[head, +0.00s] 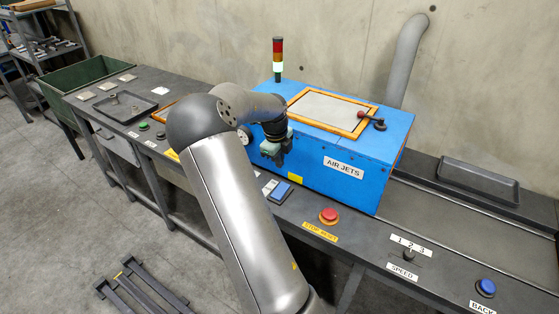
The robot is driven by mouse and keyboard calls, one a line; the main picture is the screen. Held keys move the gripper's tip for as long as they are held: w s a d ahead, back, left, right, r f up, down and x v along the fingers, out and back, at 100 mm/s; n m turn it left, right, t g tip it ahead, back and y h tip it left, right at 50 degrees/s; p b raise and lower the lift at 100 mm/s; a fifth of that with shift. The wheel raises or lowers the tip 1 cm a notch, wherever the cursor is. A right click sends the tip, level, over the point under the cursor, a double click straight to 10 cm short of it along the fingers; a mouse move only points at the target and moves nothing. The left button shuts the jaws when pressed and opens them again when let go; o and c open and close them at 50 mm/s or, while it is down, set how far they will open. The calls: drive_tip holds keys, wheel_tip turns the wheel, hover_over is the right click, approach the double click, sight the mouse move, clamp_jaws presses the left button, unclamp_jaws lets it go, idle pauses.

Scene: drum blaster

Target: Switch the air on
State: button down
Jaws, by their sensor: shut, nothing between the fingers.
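The blue box (342,172) carries a white "AIR JETS" label on its front face. My gripper (279,163) is in front of the left part of this face, fingers shut and empty, pointing down. A blue switch or pad (281,192) lies on the bench edge below it, with a white label (269,187) to its left. The label's text is partly hidden by my arm. A round gauge (244,134) shows at the box's left end, partly behind my arm. I cannot tell whether the gripper touches anything.
A red stop button (329,215), a speed knob (408,255) and a blue "BACK" button (485,288) line the front edge. A signal tower (278,60) stands behind the box, its white-green section lit. A dark tray (125,106) and a green button (144,126) are left.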

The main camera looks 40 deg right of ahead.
sight(283, 187)
drive_tip(key=f, duration=0.3)
drive_tip(key=d+f+p, duration=0.1)
drive_tip(key=f, duration=0.3)
drive_tip(key=f+p, duration=0.1)
drive_tip(key=f, duration=0.2)
drive_tip(key=shift+w+d+f, duration=0.3)
drive_tip(key=shift+f, duration=0.1)
